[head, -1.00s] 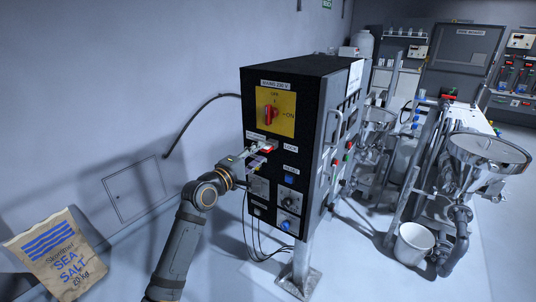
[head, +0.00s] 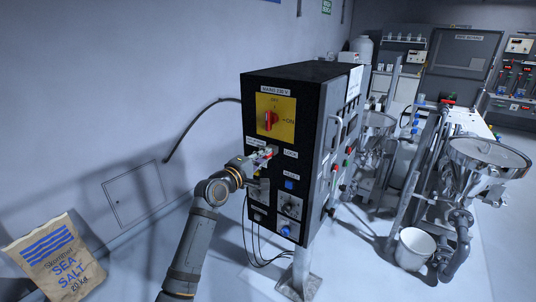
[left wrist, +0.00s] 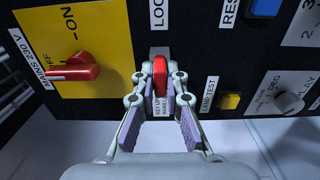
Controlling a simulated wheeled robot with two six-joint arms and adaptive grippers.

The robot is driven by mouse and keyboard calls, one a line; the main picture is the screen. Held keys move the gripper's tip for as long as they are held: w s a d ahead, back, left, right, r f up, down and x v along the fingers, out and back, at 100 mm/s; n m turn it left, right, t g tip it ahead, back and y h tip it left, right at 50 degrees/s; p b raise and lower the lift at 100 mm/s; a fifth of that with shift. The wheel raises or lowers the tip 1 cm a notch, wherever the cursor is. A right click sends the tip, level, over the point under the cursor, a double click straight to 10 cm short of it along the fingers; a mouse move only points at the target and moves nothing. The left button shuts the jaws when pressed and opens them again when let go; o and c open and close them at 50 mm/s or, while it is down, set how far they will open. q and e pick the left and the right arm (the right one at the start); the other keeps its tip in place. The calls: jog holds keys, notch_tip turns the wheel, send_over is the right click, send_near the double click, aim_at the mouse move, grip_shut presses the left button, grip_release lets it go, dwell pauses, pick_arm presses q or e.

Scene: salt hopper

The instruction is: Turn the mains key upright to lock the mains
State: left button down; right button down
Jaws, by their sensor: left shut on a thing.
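The red mains key (left wrist: 160,72) sits in the lock on the black cabinet's front, beside the LOCK label (left wrist: 172,12). In the left wrist view its long side runs up the picture toward that label, so it looks sideways on the panel rather than upright. My left gripper (left wrist: 160,95) is shut on the key, one finger on each side. In the head view my left gripper (head: 262,157) is at the panel and hides most of the key. The red mains switch handle (head: 269,119) on the yellow plate (head: 287,104) stands upright at OFF. My right gripper is out of view.
A blue button (head: 289,184) and a dial (head: 290,206) are on the panel below the lock. A yellow lamp-test button (left wrist: 229,101) is near my fingers. A salt sack (head: 55,258) leans at lower left. A white bucket (head: 413,247) stands at right.

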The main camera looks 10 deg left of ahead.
pick_arm(q)
jog(key=shift+r+n+p, duration=0.1)
jog(key=shift+n+p, duration=0.3)
jog(key=shift+p, duration=0.25)
jog(key=n+p, duration=0.2)
jog(key=p, duration=0.1)
jog(key=shift+n, duration=0.3)
jog(key=shift+n+p, duration=0.3)
jog(key=shift+p, duration=0.15)
